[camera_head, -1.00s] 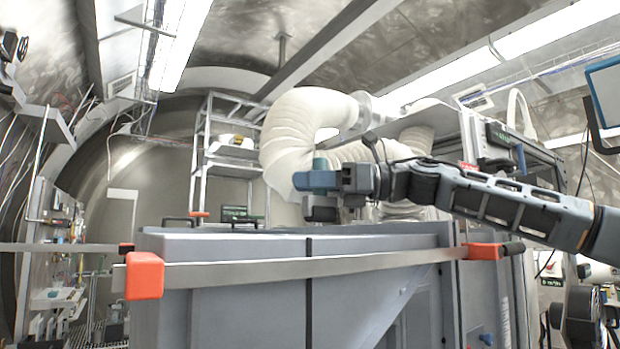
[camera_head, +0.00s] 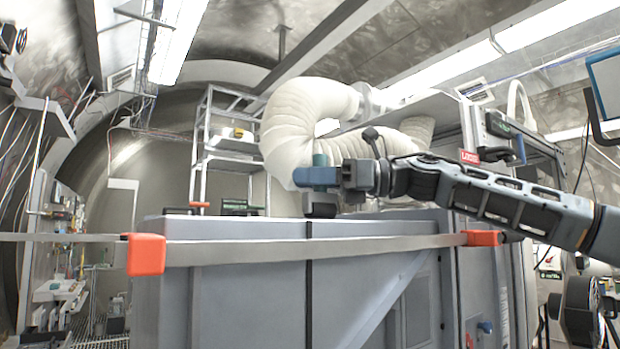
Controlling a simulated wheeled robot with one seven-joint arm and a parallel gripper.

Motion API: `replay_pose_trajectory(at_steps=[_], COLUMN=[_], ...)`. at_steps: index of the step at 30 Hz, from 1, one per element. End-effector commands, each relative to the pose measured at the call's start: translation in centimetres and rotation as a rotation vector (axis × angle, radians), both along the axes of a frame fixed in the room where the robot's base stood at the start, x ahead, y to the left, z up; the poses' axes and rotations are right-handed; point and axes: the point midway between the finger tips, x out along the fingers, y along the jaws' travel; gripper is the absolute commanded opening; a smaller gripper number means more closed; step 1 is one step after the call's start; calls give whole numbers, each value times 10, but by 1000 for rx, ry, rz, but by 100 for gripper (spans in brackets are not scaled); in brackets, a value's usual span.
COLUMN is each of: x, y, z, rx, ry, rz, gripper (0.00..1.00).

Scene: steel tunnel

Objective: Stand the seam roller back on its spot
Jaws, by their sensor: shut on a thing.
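My gripper (camera_head: 314,178) is near the middle of the head view, at the end of my arm reaching in from the right. Its blue jaws are shut on a small upright teal piece (camera_head: 320,159), which seems to be the seam roller. Only its top shows above the jaws, and the rest is hidden. A dark block (camera_head: 320,204) shows just under the jaws; I cannot tell whether it belongs to the roller or to my gripper. The gripper appears just above the grey cabinet's top edge (camera_head: 230,219). I cannot make out the roller's spot.
A strap with orange end blocks (camera_head: 146,254) runs across the front of the grey cabinet. A fat white duct (camera_head: 290,130) bends behind my gripper. A metal shelf rack (camera_head: 228,150) stands behind, left of the duct. A tool wall (camera_head: 60,240) is at far left.

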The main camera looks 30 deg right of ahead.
Motion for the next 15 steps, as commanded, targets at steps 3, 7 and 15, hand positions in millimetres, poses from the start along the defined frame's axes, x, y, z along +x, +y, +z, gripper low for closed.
replay_pose_trajectory(at_steps=[3, 7, 15], x=[0, 0, 0], y=[0, 0, 0], z=[-2, -3, -3], rx=[1, 1, -1], ry=[-1, -1, -1], rz=[0, 0, 0], gripper=[0, 36, 62])
